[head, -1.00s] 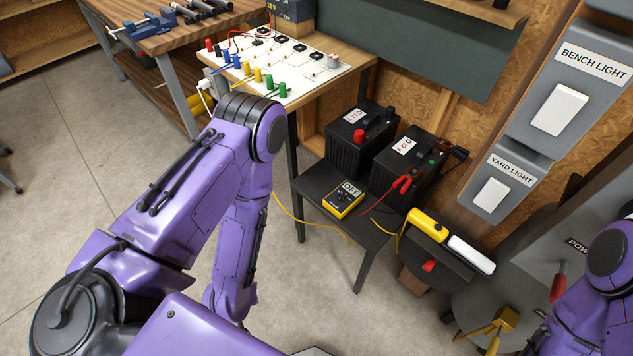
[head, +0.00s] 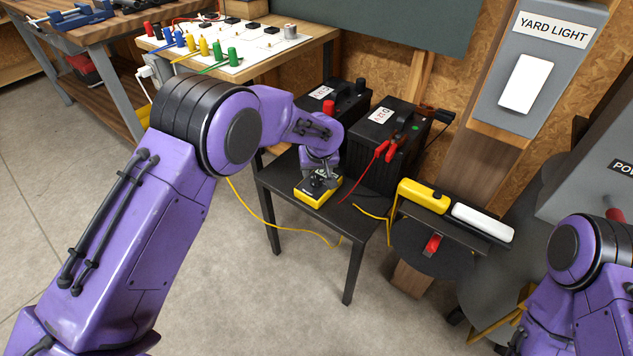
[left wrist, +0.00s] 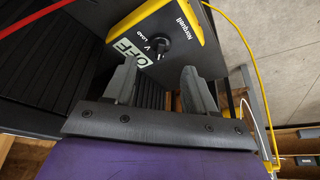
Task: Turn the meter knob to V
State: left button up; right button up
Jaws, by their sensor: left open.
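The meter (head: 313,198) is a yellow-edged box with a dark face on the small black table, partly hidden by my left gripper in the head view. In the left wrist view, the meter (left wrist: 188,17) shows a black round knob (left wrist: 161,46), the marks V and LOAD beside it, and a display (left wrist: 128,52) reading OFF. My left gripper (head: 321,180) is over the meter. In the left wrist view, its two fingers (left wrist: 158,80) are apart with nothing between them, short of the knob in the picture. My right gripper is out of view.
Two black batteries (head: 379,150) stand behind the meter, one with red clamps (head: 390,150). The black table (head: 335,225) has a bare front edge. A yellow lead (head: 270,224) hangs beside it. A yellow box (head: 423,196) and a white bar (head: 482,222) are at the right.

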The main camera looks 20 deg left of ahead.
aim_at(316, 179)
pick_arm(q)
jog(key=x, duration=0.5)
jog(key=shift+f+b, duration=0.3)
jog(key=shift+f, duration=0.1)
